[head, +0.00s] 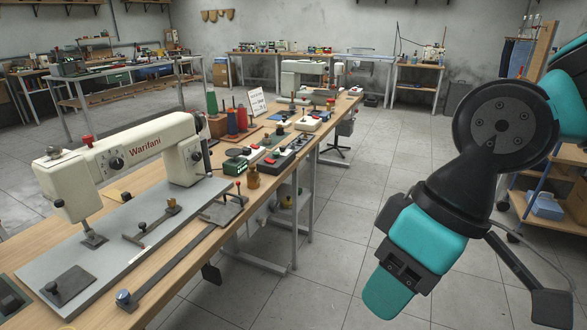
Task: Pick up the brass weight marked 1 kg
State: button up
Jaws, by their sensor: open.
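My gripper (391,287) hangs over the floor at the right, pointing down and well apart from the bench and the brass piece. It is open, though its jaws are hard to make out from this side. I see nothing held in it.
The cream sewing machine (140,160) fills the near bench (190,262). The tiled floor between the bench and my arm is mostly clear.

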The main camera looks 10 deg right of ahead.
aim_at(253, 179)
jog(key=z, duration=0.05)
jog(key=i, duration=1.4)
jog(key=u, duration=1.15)
jog(key=i, duration=0.5)
jog(key=u, duration=0.55)
